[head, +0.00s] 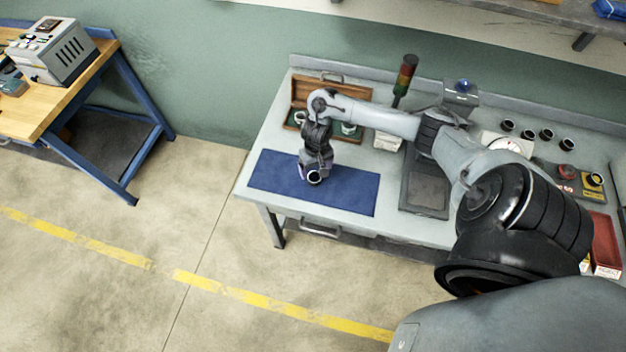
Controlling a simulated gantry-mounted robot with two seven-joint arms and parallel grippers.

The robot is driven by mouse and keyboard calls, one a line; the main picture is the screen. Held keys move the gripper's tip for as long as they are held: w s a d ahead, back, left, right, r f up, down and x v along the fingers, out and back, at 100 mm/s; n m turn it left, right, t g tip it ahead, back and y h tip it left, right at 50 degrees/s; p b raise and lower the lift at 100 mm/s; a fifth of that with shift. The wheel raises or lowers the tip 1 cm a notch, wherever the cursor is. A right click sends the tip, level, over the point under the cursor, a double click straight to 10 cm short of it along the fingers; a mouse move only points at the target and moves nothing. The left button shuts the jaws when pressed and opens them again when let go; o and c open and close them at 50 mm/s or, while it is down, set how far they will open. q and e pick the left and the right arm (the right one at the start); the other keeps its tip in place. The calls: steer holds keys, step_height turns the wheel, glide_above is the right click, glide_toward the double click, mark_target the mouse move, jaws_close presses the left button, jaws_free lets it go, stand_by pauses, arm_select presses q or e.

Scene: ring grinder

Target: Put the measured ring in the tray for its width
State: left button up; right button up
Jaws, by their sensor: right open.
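A small dark ring (314,182) with a pale rim is at the blue mat (350,195) on the bench. My right gripper (312,172) points down at this ring, its jaws open around or just above it; I cannot tell if they touch it. The fingertips are small and partly hidden. Several black rings (527,135) stand at the back right of the bench, near a round dial gauge (507,145). A red tray (604,235) is at the right edge, partly cut off by my arm. My left gripper is not in view.
A wooden case (300,92) with a green lining lies open behind the mat. A signal light (405,75) stands at the back. A dark grey plate device (427,190) is right of the mat. A yellow block (592,190) and red button are at right.

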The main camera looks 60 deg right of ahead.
mark_target(314, 180)
steer(key=shift+w+f+b, duration=0.2)
steer(key=shift+f+b, duration=0.3)
steer(key=shift+f, duration=2.25)
steer(key=c, duration=1.3)
steer(key=shift+r, duration=0.1)
